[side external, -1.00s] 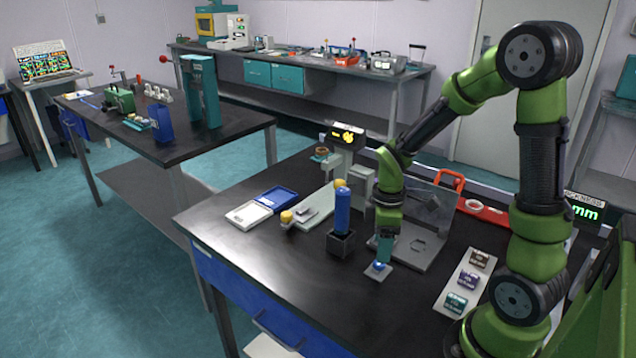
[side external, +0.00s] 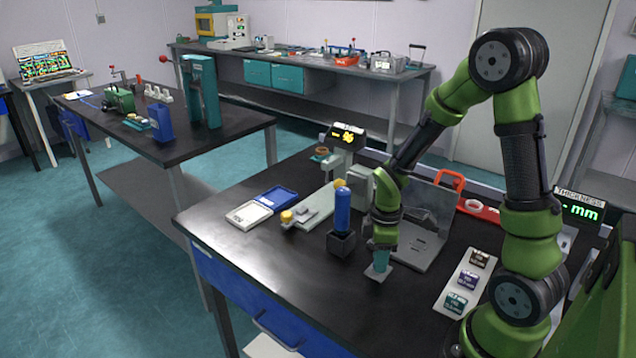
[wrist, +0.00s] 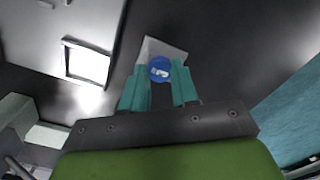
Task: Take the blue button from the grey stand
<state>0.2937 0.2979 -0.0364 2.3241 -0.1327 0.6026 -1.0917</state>
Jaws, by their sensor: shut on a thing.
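The blue button (wrist: 159,69) is a small round disc with a pale mark on top, seen between my gripper's teal fingertips in the wrist view. The small grey stand (wrist: 150,45) shows as a light square plate under and around it, and also at the fingertips in the side view (side external: 377,273). My gripper (side external: 381,262) points straight down at the stand; it also shows in the wrist view (wrist: 158,88). It is shut on the blue button. In the side view the fingers hide the button. I cannot tell whether the button still touches the stand.
A blue cylinder in a dark block (side external: 342,215) stands close left of my gripper. A grey metal plate stand (side external: 425,235) is behind. A card with several labelled samples (side external: 466,282) lies to the right. The table's front is clear.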

